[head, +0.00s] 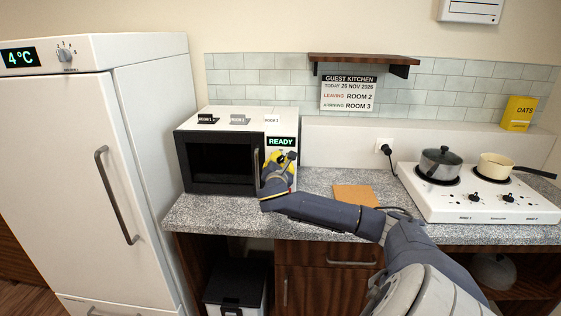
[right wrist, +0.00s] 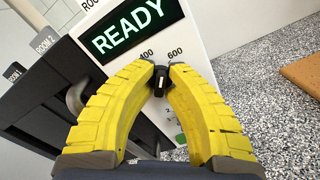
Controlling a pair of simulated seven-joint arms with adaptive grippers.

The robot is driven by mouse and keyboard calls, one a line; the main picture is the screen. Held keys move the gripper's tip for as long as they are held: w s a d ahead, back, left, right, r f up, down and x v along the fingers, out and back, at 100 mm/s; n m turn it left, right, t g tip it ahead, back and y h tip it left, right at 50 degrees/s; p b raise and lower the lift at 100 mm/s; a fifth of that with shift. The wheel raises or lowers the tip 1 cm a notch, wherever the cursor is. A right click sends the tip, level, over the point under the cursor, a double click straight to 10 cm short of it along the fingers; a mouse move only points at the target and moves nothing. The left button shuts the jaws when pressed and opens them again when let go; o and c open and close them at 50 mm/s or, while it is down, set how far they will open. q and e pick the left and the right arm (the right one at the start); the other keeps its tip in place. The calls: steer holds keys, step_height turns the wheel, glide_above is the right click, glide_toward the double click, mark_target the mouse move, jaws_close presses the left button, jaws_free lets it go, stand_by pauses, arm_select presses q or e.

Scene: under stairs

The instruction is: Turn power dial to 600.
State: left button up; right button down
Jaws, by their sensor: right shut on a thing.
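The microwave (head: 222,115) stands on the counter left of centre, its dark door at the left and its lit READY display (head: 282,142) at the right. The display also shows large in the right wrist view (right wrist: 127,28). Below it is the small dark power dial (right wrist: 160,82), with the labels 400 and 600 printed above it. My right gripper (right wrist: 161,69) has its yellow fingertips closed on either side of the dial. In the head view my right gripper (head: 281,160) hides the dial. The dial's exact setting is hard to tell. My left gripper is out of view.
The microwave's vertical handle (head: 257,170) stands just left of my right gripper. A cork mat (head: 355,195) lies on the counter to the right. Further right is a white hob (head: 480,205) with two pots. A tall white fridge (head: 60,150) stands at the left.

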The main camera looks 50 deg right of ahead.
steer(key=m, duration=0.4)
steer(key=shift+a+f+m, duration=0.1)
steer(key=shift+f+m, duration=0.05)
steer(key=shift+m, duration=0.25)
steer(key=c, duration=1.5)
jaws_free()
steer(key=v, duration=1.2)
